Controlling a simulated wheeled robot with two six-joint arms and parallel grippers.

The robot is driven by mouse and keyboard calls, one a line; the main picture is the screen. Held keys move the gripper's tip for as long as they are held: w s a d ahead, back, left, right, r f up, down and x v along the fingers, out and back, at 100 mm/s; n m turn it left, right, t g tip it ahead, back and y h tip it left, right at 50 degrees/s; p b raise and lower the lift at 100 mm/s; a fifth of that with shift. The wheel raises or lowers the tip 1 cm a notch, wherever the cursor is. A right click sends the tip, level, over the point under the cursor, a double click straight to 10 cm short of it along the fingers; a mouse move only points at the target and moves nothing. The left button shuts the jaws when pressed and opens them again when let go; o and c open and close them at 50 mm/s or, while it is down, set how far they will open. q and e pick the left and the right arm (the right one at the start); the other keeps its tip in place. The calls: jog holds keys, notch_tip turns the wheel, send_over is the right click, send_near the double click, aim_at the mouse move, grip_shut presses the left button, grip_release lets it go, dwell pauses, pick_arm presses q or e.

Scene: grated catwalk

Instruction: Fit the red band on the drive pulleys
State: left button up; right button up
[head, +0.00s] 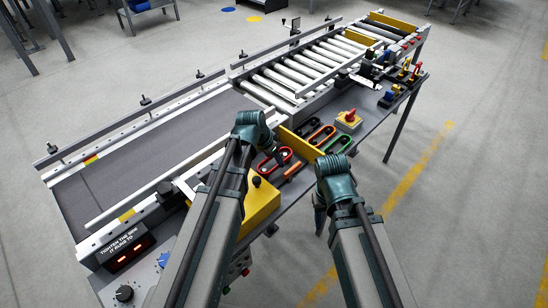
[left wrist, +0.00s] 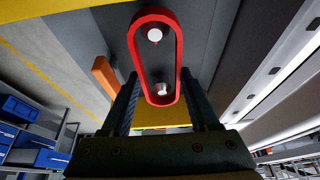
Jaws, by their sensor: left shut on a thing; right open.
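The red band (head: 265,166) is a long oval loop at the near side of the conveyor bench. In the left wrist view the red band (left wrist: 177,48) frames two pale round pulley tops, the far drive pulley (left wrist: 154,35) and the near drive pulley (left wrist: 162,88). I cannot tell how far down the band sits on them. My left gripper (left wrist: 160,82) is shut on the band, one finger on each side of its near end. In the head view my left gripper (head: 281,157) is partly hidden by its wrist. My right gripper (head: 319,218) is open and empty, off the bench's front edge.
An orange block (head: 292,172) is beside the red band. A yellow guard (head: 302,145) stands behind, a yellow box (head: 260,205) with a black knob nearer. The floor at right is clear.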

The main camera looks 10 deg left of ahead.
pick_arm(q)
jog(key=shift+f+b, duration=1)
jog(key=shift+f, duration=0.15)
jog(key=o, duration=1.4)
jog(key=shift+o, duration=0.4)
jog(key=shift+r, duration=0.15)
notch_tip(320, 180, up, 8)
jog(key=p, duration=0.8)
